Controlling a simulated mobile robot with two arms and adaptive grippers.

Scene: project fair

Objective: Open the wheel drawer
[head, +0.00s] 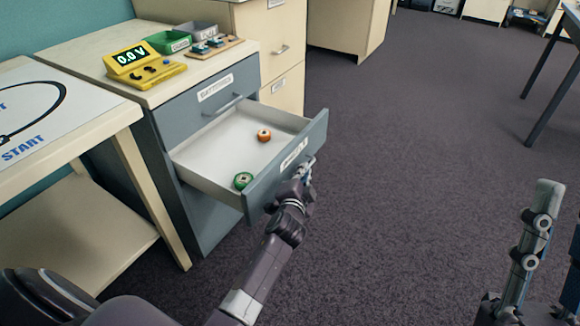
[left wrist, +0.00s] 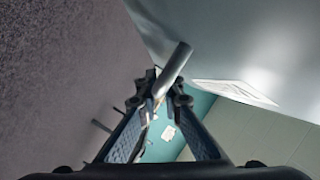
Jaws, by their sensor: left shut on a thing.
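The wheel drawer (head: 262,186) is the lower blue-grey drawer of the cabinet and stands pulled out. Its inside is white and open to view. An orange wheel (head: 264,135) lies toward its back and a green wheel (head: 243,180) near its front left. My left gripper (head: 304,174) is at the drawer front, shut on the drawer handle (head: 310,163). In the left wrist view the handle bar (left wrist: 172,70) sits between the fingertips. The drawer's label is too small to read surely. My right gripper (head: 535,225) is at the lower right, apart from the drawer; its jaws do not show clearly.
The upper drawer (head: 208,100) is shut. On the cabinet top are a yellow meter (head: 143,65) reading 0.0 V, a green bin (head: 168,42) and a small board (head: 213,47). A table (head: 75,110) stands at left. The carpet (head: 420,130) to the right is clear.

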